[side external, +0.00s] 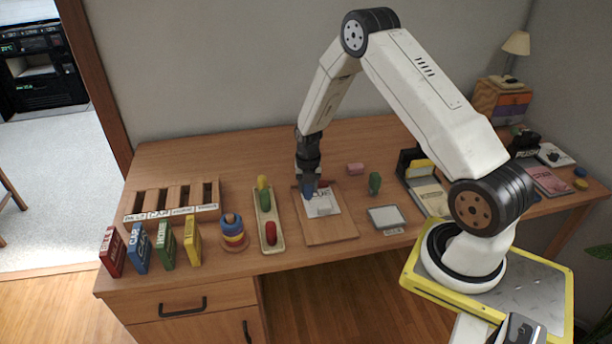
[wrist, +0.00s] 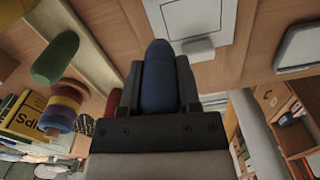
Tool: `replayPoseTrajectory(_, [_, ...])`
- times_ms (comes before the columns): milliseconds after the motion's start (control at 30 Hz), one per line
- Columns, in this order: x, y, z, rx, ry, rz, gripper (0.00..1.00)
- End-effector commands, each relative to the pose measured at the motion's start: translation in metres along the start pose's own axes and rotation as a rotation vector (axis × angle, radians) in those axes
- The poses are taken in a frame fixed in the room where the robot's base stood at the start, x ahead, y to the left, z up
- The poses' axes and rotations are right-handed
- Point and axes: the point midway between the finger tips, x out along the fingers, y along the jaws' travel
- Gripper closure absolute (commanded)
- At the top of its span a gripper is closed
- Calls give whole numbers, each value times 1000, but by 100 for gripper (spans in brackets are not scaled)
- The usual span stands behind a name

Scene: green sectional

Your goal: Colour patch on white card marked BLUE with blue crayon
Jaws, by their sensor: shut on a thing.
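My gripper (side external: 308,183) is shut on a blue crayon (side external: 308,193), which points down at the left part of the white card (side external: 325,208). The crayon (wrist: 158,72) also shows between the fingers in the wrist view. The card lies on a wooden board (side external: 328,232) and bears dark marks too small to read. In the wrist view, the card (wrist: 205,15) shows thin outlines beyond the crayon tip. I cannot tell whether the tip touches the card, and I see no clear blue patch. Something red (side external: 323,184) shows beside the gripper, partly hidden.
Left of the board, a tray (side external: 280,238) holds yellow, green and red crayons. Beyond it stand a ring stack (side external: 233,236), several coloured boxes (side external: 165,245) and a slotted wooden rack (side external: 170,214).

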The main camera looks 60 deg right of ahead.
Motion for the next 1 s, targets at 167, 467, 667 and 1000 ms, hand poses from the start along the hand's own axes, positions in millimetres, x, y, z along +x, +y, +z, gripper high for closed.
replayPoseTrajectory(167, [17, 0, 0, 0, 1, 0, 100])
replayPoseTrajectory(467, [37, -12, 3, 3, 0, 0, 100])
replayPoseTrajectory(667, [37, -30, 5, 3, -1, 0, 100])
replayPoseTrajectory(1000, [37, -61, 10, 3, 0, 0, 100])
